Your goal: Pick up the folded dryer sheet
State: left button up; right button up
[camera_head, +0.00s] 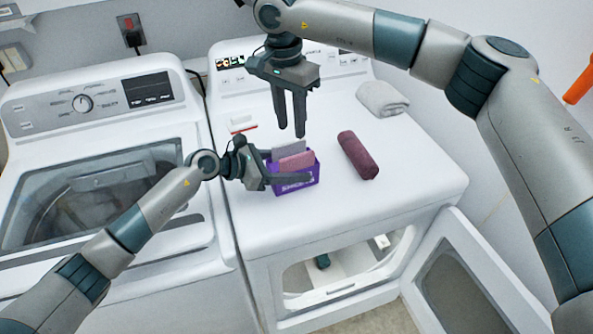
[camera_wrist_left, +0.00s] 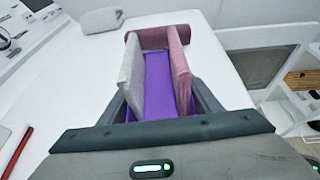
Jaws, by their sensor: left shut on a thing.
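A purple box (camera_head: 296,187) stands on the dryer top. A grey folded sheet (camera_head: 288,148) and a pink folded sheet (camera_head: 296,161) stand upright in it, apart from each other. In the left wrist view the grey sheet (camera_wrist_left: 133,75) is on the left and the pink sheet (camera_wrist_left: 180,75) on the right, with the purple box floor (camera_wrist_left: 158,85) between them. My left gripper (camera_head: 290,167) is shut on the purple box, a finger along each side. My right gripper (camera_head: 291,134) points down above and behind the box, its fingers apart and empty.
A maroon roll (camera_head: 358,155) lies right of the box. A folded grey towel (camera_head: 382,99) lies at the back right. A small white-and-red item (camera_head: 242,123) lies behind left. The dryer door (camera_head: 470,285) hangs open; the washer (camera_head: 95,150) stands left. The dryer top's front right is clear.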

aim_at(296, 155)
jog(key=m, duration=0.5)
jog(key=shift+s+a+r+h, duration=0.15)
jog(key=shift+a+r+h, duration=0.1)
jog(key=shift+r+h, duration=0.15)
jog(key=shift+f, duration=0.1)
jog(key=shift+w+d+f, duration=0.1)
jog(key=shift+d+f, duration=0.05)
jog(key=shift+f, duration=0.95)
jog(key=shift+w+d+f, duration=0.1)
jog(key=shift+d+f, duration=0.05)
jog(key=shift+f, duration=0.95)
jog(key=shift+w+d+f, duration=0.1)
jog(key=shift+d+f, duration=0.05)
jog(key=shift+f, duration=0.95)
jog(key=shift+s, duration=0.1)
jog(key=shift+w+d+f, duration=0.1)
jog(key=shift+d+f, duration=0.15)
jog(key=shift+f, duration=1.05)
jog(key=shift+w+d+f, duration=0.1)
jog(key=shift+d+f, duration=0.1)
jog(key=shift+f, duration=1.05)
jog(key=shift+f, duration=0.25)
jog(key=shift+t, duration=0.3)
grip_shut()
